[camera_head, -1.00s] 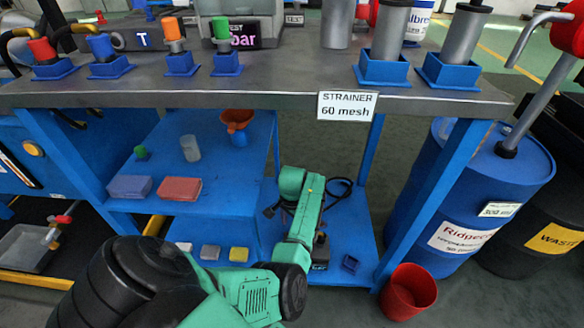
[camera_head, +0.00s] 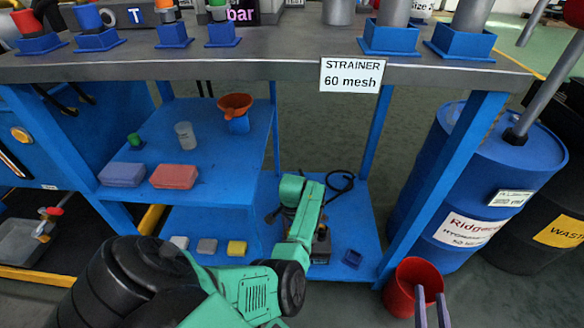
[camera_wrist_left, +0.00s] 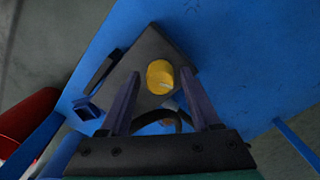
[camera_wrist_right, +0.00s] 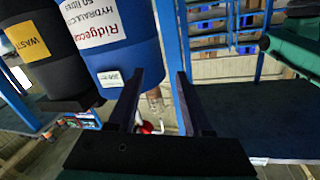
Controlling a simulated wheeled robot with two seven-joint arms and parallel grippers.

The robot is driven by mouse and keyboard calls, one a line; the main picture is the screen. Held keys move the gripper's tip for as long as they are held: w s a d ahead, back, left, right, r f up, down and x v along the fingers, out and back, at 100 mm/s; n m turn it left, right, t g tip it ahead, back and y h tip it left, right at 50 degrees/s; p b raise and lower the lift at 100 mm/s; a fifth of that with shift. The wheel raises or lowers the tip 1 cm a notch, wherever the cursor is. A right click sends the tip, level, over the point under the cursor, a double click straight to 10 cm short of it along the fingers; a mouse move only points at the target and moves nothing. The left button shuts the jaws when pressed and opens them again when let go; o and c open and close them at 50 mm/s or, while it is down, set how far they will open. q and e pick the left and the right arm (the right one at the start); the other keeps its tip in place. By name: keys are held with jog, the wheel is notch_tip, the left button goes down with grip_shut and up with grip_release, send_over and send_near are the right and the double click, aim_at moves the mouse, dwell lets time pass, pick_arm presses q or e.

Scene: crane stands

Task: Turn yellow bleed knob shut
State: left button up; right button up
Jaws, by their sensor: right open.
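The yellow knob (camera_wrist_left: 160,77) sits on a dark grey block (camera_wrist_left: 152,45) on a blue surface in the left wrist view. My left gripper (camera_wrist_left: 160,73) is open, its two fingers apart, with the knob showing between their tips. I cannot tell whether either finger touches it. In the head view my left arm reaches down to the dark unit (camera_head: 321,248) on the low blue shelf (camera_head: 345,215); the knob and left fingers are hidden there. My right gripper (camera_head: 430,290) is open and empty near the red bucket; its fingers also show in the right wrist view (camera_wrist_right: 160,75).
A steel-topped bench (camera_head: 270,66) with a strainer sign (camera_head: 352,75) stands above the shelf. A red bucket (camera_head: 411,284) and blue drum (camera_head: 468,195) stand right. Small blocks, including a yellow one (camera_head: 237,248), lie left of my arm. A black cable (camera_head: 340,183) lies behind.

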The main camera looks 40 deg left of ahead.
pick_arm(q)
grip_shut()
